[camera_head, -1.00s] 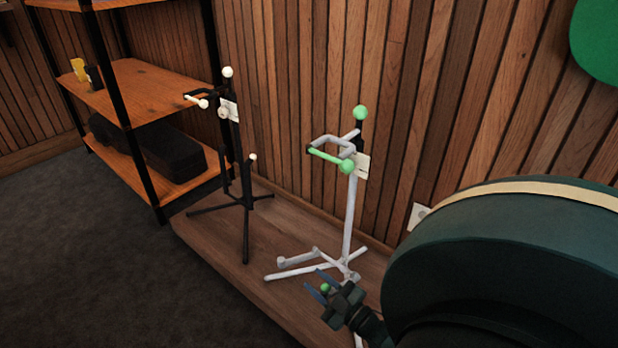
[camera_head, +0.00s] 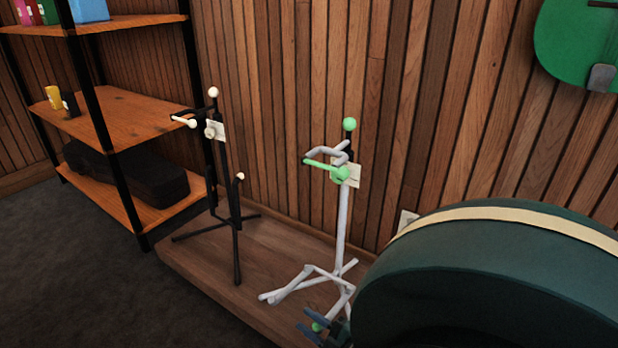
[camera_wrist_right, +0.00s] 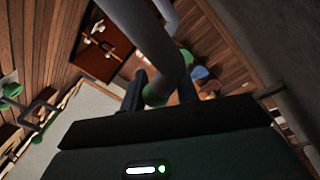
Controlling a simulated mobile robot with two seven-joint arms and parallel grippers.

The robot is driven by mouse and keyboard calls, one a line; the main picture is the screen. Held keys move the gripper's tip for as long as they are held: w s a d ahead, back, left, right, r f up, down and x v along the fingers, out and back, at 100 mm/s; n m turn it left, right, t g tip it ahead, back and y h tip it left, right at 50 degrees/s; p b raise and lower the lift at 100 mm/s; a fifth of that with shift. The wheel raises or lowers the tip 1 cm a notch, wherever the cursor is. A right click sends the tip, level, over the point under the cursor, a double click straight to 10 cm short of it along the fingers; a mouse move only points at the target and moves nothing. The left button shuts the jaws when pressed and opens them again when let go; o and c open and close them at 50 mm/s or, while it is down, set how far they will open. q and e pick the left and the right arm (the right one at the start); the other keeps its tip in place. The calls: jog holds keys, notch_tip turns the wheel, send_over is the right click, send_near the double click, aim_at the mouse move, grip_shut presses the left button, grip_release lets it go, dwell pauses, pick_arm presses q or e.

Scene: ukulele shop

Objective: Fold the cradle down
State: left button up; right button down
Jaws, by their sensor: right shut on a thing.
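A pale grey instrument stand (camera_head: 342,225) with green tips stands on a low wooden platform. Its upper yoke (camera_head: 327,158) sticks out to the left, with a green ball on top. Low at its front, my right gripper (camera_head: 317,326) is around a green-tipped end, near the bottom edge of the head view. In the right wrist view the fingers (camera_wrist_right: 160,95) are shut on a grey tube with a green end (camera_wrist_right: 155,97), which I take to be the cradle arm. The gripper hides part of this arm. My left gripper is not in view.
A black stand (camera_head: 236,240) with white tips stands to the left on the same platform (camera_head: 190,262). A shelf unit (camera_head: 130,110) holds a black case (camera_head: 125,175). A slatted wood wall (camera_head: 270,90) is close behind. Dark floor (camera_head: 80,290) is clear at left.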

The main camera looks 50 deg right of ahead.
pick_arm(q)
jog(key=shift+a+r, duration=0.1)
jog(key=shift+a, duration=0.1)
pick_arm(e)
jog(key=shift+w+d+f, duration=0.1)
jog(key=shift+w+f, duration=0.05)
jog(key=shift+f, duration=0.05)
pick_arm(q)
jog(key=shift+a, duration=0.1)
pick_arm(e)
jog(key=shift+f+n, duration=0.2)
jog(key=shift+n, duration=0.2)
jog(key=c, duration=1.1)
grip_release()
jog(key=shift+a, duration=0.2)
jog(key=shift+s+f, duration=0.1)
jog(key=shift+s, duration=0.1)
jog(key=s, duration=0.7)
jog(key=shift+s+d+f, duration=0.1)
jog(key=shift+d+f, duration=0.2)
jog(key=shift+f, duration=0.1)
jog(key=shift+s, duration=0.1)
